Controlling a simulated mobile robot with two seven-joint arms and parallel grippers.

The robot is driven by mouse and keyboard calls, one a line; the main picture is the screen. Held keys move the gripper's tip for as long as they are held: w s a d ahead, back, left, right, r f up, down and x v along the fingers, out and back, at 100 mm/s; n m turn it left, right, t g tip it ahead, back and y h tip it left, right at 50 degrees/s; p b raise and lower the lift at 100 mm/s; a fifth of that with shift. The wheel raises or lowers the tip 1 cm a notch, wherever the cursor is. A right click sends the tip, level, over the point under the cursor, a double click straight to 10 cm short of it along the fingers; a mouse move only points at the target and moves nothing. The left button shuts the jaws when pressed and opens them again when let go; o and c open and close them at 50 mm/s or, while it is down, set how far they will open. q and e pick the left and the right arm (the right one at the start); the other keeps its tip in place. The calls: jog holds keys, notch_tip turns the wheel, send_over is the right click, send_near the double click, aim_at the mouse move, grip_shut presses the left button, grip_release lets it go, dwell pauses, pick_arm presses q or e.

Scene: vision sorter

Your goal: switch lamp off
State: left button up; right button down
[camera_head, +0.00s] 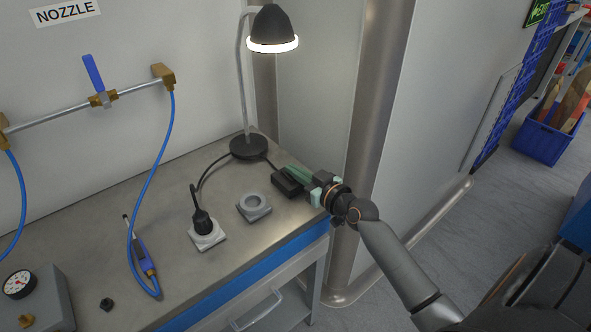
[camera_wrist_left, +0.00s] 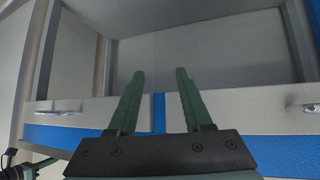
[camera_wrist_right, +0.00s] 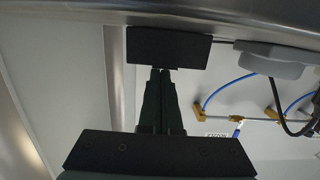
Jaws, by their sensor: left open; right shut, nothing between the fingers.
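The desk lamp (camera_head: 272,28) has a black shade and base, and its ring glows white. Its black cord runs to a small black switch box (camera_head: 285,184) near the worktop's right end. The switch box also shows in the right wrist view (camera_wrist_right: 168,47). My right gripper (camera_head: 291,172) is shut and empty, its green fingertips right at the box; I cannot tell if they touch it. In the right wrist view, the closed fingertips (camera_wrist_right: 160,71) point at the box's edge. My left gripper (camera_wrist_left: 160,73) is open and empty, in front of a blue-edged grey bench frame.
A black plug sits in a grey socket (camera_head: 207,240), beside an empty grey socket (camera_head: 254,207). A blue hose (camera_head: 154,175) hangs from a pipe with a blue-handled valve (camera_head: 94,76). A pressure gauge (camera_head: 19,284) stands at the left. A metal column (camera_head: 372,100) rises close behind my right gripper.

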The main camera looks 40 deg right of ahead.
jog(key=shift+w+r+g+p, duration=0.1)
jog(key=shift+r+g+p, duration=0.15)
jog(key=shift+p, duration=0.85)
jog(key=shift+f+g, duration=0.25)
jog(key=shift+f, duration=0.2)
jog(key=shift+w+r+p, duration=0.1)
jog(key=shift+r+p, duration=0.2)
jog(key=shift+r, duration=0.1)
jog(key=r+p, duration=0.1)
jog(key=r, duration=0.1)
jog(key=r+p, duration=0.1)
jog(key=p, duration=0.1)
jog(key=shift+w+r, duration=0.2)
jog(key=shift+r, duration=0.15)
jog(key=r+v, duration=0.1)
jog(key=v, duration=0.8)
jog(key=shift+s, duration=0.3)
